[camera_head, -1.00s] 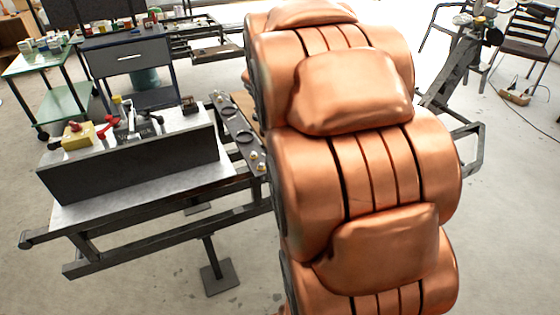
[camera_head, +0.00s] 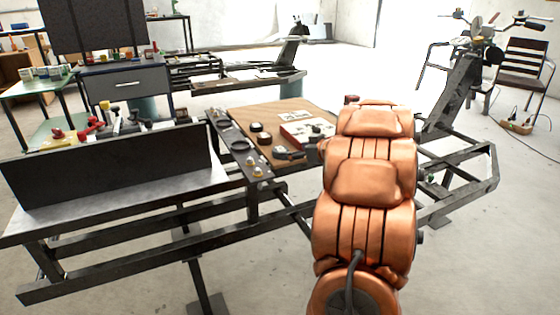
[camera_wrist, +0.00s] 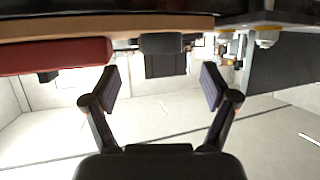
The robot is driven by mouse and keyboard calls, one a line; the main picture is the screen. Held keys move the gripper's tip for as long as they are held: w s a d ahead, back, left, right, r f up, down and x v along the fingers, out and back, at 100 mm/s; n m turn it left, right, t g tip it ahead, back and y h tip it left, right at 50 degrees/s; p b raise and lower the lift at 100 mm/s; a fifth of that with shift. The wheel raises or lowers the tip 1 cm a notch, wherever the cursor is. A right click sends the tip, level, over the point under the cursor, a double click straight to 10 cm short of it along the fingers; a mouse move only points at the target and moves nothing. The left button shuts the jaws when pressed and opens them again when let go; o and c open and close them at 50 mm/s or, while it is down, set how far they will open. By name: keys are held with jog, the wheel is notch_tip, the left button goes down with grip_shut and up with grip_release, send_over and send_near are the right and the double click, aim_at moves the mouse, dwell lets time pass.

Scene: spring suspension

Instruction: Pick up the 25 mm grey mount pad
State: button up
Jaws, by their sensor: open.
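I cannot tell which small part is the 25 mm grey mount pad. Several small dark parts lie on a brown board (camera_head: 250,111) in the head view, among them a round black piece (camera_head: 257,127) and a black piece (camera_head: 289,154). A dark block (camera_wrist: 165,65) shows beyond the gap, and a red edge (camera_wrist: 60,57) shows at upper left. My copper-coloured arm hides the gripper in the head view.
A dark strip (camera_head: 228,135) with rings and knobs runs along the board's left side. A long dark upright panel (camera_head: 110,165) stands on the bench at left. A frame with handlebars (camera_head: 462,85) stands at right. Open floor lies in front.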

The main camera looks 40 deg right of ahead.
aim_at(281, 149)
jog(key=b+x, duration=0.1)
jog(key=x, duration=0.2)
jog(key=shift+f, duration=0.15)
jog(key=shift+r+b+x, duration=0.15)
jog(key=shift+b+x, duration=0.45)
jog(key=shift+x, duration=0.5)
jog(key=shift+r+b+x, duration=0.2)
jog(key=shift+b+x, duration=0.4)
jog(key=shift+x, duration=0.5)
jog(key=shift+w+a, duration=0.1)
jog(key=shift+c, duration=0.2)
jog(key=c, duration=1.2)
jog(key=shift+r, duration=0.1)
jog(key=shift+c, duration=0.2)
